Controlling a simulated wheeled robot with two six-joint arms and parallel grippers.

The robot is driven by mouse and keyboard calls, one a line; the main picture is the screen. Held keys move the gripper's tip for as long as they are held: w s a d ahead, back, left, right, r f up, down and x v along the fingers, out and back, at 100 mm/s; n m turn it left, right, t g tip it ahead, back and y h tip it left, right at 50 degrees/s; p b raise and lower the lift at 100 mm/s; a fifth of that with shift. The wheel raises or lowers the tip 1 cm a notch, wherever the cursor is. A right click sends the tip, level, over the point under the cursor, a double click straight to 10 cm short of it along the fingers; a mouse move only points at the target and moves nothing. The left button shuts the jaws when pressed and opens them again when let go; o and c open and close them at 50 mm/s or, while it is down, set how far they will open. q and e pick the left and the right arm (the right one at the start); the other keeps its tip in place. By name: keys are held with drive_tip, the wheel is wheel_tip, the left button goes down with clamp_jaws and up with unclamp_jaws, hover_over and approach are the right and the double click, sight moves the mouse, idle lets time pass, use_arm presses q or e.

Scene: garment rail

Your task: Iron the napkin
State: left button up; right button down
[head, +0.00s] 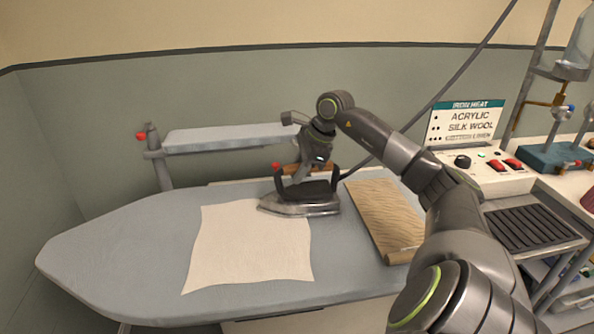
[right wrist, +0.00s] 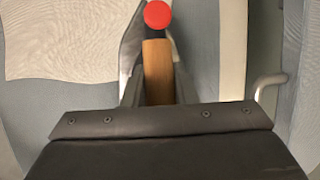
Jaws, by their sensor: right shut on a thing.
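The cream napkin (head: 247,250) lies spread flat on the blue-grey ironing board (head: 110,250); its edges look slightly wavy. The iron (head: 302,205) rests at the napkin's upper right corner, its tip pointing left and partly over the cloth. My right gripper (head: 305,172) is above the iron and shut on its wooden handle. In the right wrist view the handle (right wrist: 158,72) runs between the fingers, with a red knob (right wrist: 157,14) at its far end. The napkin (right wrist: 62,40) shows at the left there. My left gripper is not in view.
A ribbed wooden rest (head: 385,215) lies on the board right of the iron. A narrow sleeve board (head: 230,138) stands behind. An iron heat sign (head: 466,122) and control box (head: 485,170) with red switches are at right, above a dark rack (head: 530,228). The board's left end is clear.

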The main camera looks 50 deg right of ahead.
wheel_tip(320, 180, up, 2)
drive_tip(key=shift+d+r, duration=0.15)
drive_tip(key=shift+r, duration=0.1)
drive_tip(key=shift+w+a+r+p, duration=0.2)
drive_tip(key=shift+r+p, duration=0.15)
drive_tip(key=shift+r, duration=0.2)
drive_tip(key=shift+w+a+r+p, duration=0.1)
drive_tip(key=shift+a+r+p, duration=0.1)
drive_tip(key=shift+r+p, duration=0.25)
drive_tip(key=shift+s+d+r+p, duration=0.1)
drive_tip(key=shift+r+p, duration=0.15)
drive_tip(key=shift+r, duration=0.35)
drive_tip(key=shift+s+d+r+p, duration=0.1)
drive_tip(key=shift+r+p, duration=0.1)
drive_tip(key=shift+r, duration=0.4)
drive_tip(key=shift+w+a+r+p, duration=0.1)
drive_tip(key=shift+r+p, duration=0.2)
drive_tip(key=shift+r, duration=0.4)
